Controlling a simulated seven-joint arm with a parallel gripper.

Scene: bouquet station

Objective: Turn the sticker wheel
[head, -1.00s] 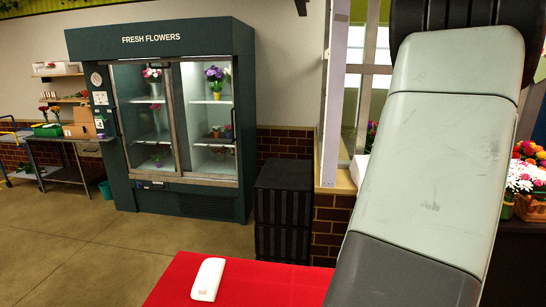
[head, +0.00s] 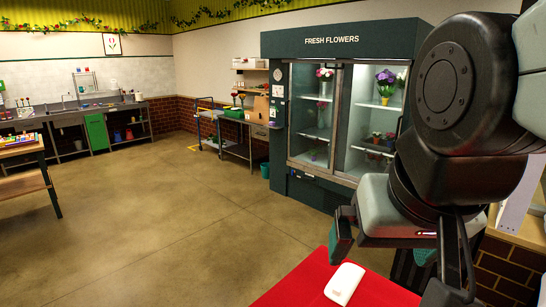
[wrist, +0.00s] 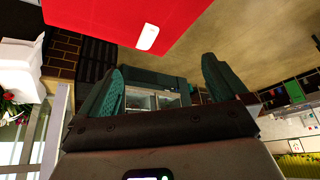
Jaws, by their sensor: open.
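I cannot make out a sticker wheel for certain in either view. A small round white disc (head: 278,74) is on the left side of the flower fridge (head: 365,40); it is too small to read. My gripper (head: 384,250) is at the right of the head view, above the red surface and in front of the fridge. In the wrist view its two teal fingers (wrist: 163,84) stand wide apart with nothing between them; the fridge shows far off behind the gap.
A white rounded object (head: 344,283) lies on the red surface (head: 300,290) close below my gripper. A table with colourful items (head: 18,140) stands at the far left. A sink counter (head: 75,120) and a workbench (head: 236,140) line the walls. The middle floor is clear.

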